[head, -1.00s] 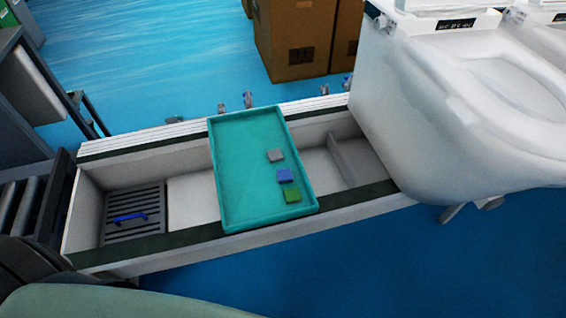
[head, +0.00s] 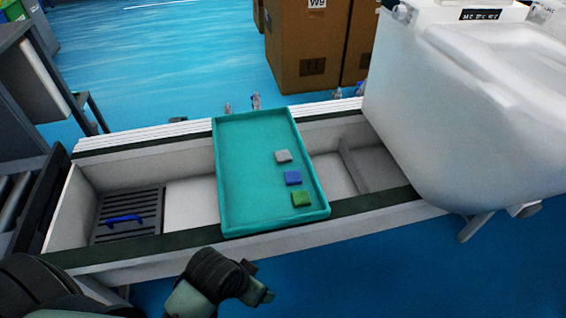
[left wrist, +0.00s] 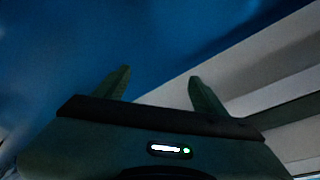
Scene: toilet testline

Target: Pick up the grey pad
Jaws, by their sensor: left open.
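The grey pad (head: 283,156) lies flat in the teal tray (head: 240,185), in its right half. A blue pad (head: 293,178) and a green pad (head: 301,199) lie in a row in front of it. My left gripper (head: 262,296) is low in the head view, in front of the bench's near edge and well short of the tray. In the left wrist view its two fingers (left wrist: 160,88) are spread apart with nothing between them. My right gripper is in neither view.
The tray rests across the rims of a long white trough (head: 190,190). A blue-handled object (head: 125,219) lies on a dark grate in the trough's left part. A white toilet (head: 440,120) stands at the right. Cardboard boxes (head: 310,60) stand behind.

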